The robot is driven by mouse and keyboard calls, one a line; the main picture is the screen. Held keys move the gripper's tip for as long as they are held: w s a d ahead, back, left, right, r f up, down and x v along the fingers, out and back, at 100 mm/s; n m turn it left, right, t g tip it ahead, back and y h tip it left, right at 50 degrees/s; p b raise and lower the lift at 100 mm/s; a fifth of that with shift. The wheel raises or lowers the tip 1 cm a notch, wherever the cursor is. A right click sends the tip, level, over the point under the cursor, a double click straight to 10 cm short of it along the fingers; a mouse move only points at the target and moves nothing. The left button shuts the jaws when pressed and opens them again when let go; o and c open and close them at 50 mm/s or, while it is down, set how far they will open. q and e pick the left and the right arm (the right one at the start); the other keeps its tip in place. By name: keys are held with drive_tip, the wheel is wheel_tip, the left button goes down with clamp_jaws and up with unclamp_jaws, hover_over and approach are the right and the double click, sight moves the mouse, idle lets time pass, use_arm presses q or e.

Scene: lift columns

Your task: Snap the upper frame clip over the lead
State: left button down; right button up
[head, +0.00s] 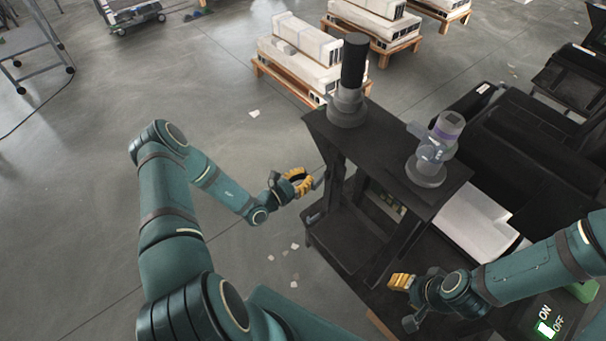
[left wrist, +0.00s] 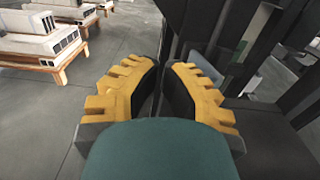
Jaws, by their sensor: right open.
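The black frame (head: 390,158) stands at the centre right in the head view. A thin dark line (head: 322,155), perhaps the lead, runs along its left side. A small grey piece (head: 317,184) sits there, possibly the upper clip; a grey-blue piece (left wrist: 207,72) shows beside the right finger in the left wrist view. My left gripper (head: 304,182) is beside the frame's left side, its yellow fingers (left wrist: 162,75) close together around a narrow dark gap. I cannot tell whether anything is between them. My right gripper (head: 392,284) is open, low at the frame's front right.
Pallets with white blocks (head: 300,50) stand behind. Black cases (head: 520,140) crowd the right. The floor left of the frame is mostly free, with a few scraps (head: 290,250).

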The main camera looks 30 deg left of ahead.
use_arm(q)
drive_tip(key=shift+s+d+p, duration=0.25)
drive_tip(key=shift+s+d, duration=0.05)
drive_tip(key=shift+d, duration=0.3)
drive_tip(key=shift+s+d+p, duration=0.25)
drive_tip(key=shift+d, duration=0.35)
drive_tip(key=p+v, duration=0.1)
drive_tip(key=v, duration=0.3)
drive_tip(key=shift+s+a, duration=0.1)
drive_tip(key=shift+s, duration=0.1)
drive_tip(key=shift+s+d+p, duration=0.35)
drive_tip(key=shift+d+p, duration=0.1)
drive_tip(key=shift+d, duration=0.4)
drive_tip(key=shift+s+d+p, duration=0.35)
drive_tip(key=shift+d+p, duration=0.05)
drive_tip(key=shift+d, duration=0.45)
drive_tip(key=shift+w+d, duration=0.1)
drive_tip(key=shift+w, duration=0.2)
drive_tip(key=shift+w+d, duration=0.1)
drive_tip(key=shift+w, duration=0.25)
